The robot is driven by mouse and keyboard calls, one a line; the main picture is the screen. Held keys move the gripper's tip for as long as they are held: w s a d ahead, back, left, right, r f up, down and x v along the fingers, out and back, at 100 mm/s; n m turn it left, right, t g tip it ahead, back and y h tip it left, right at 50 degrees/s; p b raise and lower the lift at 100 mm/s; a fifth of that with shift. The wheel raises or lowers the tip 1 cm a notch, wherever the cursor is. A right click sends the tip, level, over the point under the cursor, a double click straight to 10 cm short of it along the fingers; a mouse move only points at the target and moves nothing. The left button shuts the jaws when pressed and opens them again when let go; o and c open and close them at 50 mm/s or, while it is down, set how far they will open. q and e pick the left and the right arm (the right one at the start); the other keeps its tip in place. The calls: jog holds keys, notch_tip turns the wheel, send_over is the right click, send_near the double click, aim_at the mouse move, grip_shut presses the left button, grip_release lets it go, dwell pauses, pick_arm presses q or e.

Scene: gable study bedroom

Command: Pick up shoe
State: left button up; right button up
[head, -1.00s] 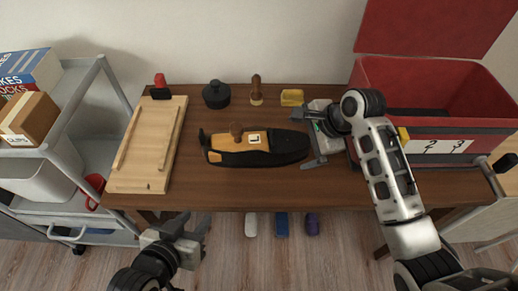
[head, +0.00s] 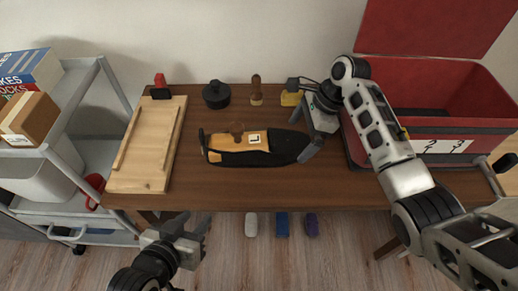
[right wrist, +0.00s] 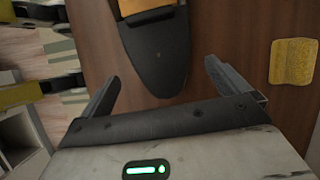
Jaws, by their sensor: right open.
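The shoe (head: 285,147) is black with an orange-tan top and a white tag marked with a black L. It lies flat in the middle of the brown table, its toe pointing right. My right gripper (head: 298,138) is open at the toe, one finger on the far side and one on the near side. In the right wrist view, the dark toe (right wrist: 158,50) reaches between the two spread fingers (right wrist: 160,72), with gaps on both sides. My left gripper (head: 196,220) is open and empty in front of the table's near edge, away from the shoe.
A red toolbox (head: 440,95) with raised lid stands right of my right gripper. A yellow sponge (head: 291,98), a wooden-handled tool (head: 256,90) and a round black pot (head: 216,95) lie behind the shoe. A wooden board (head: 147,145) lies left. The table front (head: 250,193) is clear.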

aim_at(297, 139)
jog(key=shift+x, duration=2.4)
jog(key=shift+w+d, duration=0.15)
jog(key=shift+d, duration=0.05)
jog(key=shift+w, duration=0.1)
jog(key=c, duration=1.2)
notch_tip(297, 139, up, 10)
jog(key=shift+r, duration=0.1)
jog(key=shift+a, duration=0.1)
jog(key=shift+f, duration=0.25)
jog(key=shift+f, duration=4.8)
jog(key=shift+r, duration=0.15)
